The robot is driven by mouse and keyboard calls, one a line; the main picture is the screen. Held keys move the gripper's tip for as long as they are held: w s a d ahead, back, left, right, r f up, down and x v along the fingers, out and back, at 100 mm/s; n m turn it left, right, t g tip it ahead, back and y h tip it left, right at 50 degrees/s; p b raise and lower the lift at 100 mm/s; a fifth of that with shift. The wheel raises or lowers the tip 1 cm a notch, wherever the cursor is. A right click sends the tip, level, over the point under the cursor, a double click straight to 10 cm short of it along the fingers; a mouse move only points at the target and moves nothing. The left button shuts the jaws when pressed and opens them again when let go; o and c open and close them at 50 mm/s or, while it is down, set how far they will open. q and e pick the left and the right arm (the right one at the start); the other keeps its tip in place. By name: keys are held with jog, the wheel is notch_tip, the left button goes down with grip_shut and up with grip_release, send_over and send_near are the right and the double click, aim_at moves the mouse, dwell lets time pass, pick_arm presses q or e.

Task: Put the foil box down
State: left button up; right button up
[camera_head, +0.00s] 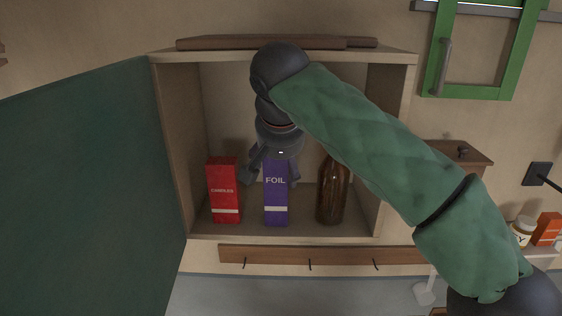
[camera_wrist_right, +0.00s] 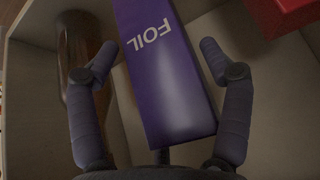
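The purple foil box (camera_head: 276,198) stands upright on the floor of the open wall cabinet (camera_head: 280,238), between the red candles box and the brown bottle. My right gripper (camera_head: 270,178) reaches in from above, its fingers spread on either side of the box's upper part. In the right wrist view the foil box (camera_wrist_right: 165,70) lies between the two fingers of the right gripper (camera_wrist_right: 172,55), with visible gaps on both sides. The gripper is open. My left gripper is in neither view.
A red candles box (camera_head: 224,190) stands left of the foil box and a brown bottle (camera_head: 332,190) to its right. The cabinet's green door (camera_head: 85,190) is swung open to the left. A wooden board (camera_head: 270,43) lies on the cabinet top.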

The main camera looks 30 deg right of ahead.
jog(key=shift+r, duration=0.1)
dwell(0.3)
jog(key=s+a+r+b, duration=0.1)
jog(key=s+a+r, duration=0.1)
jog(key=s, duration=0.4)
jog(key=s+a+r+b, duration=0.1)
jog(key=s+a+r, duration=0.1)
jog(key=s+a, duration=0.3)
jog(key=shift+s+a+r, duration=0.2)
jog(key=shift+s, duration=0.65)
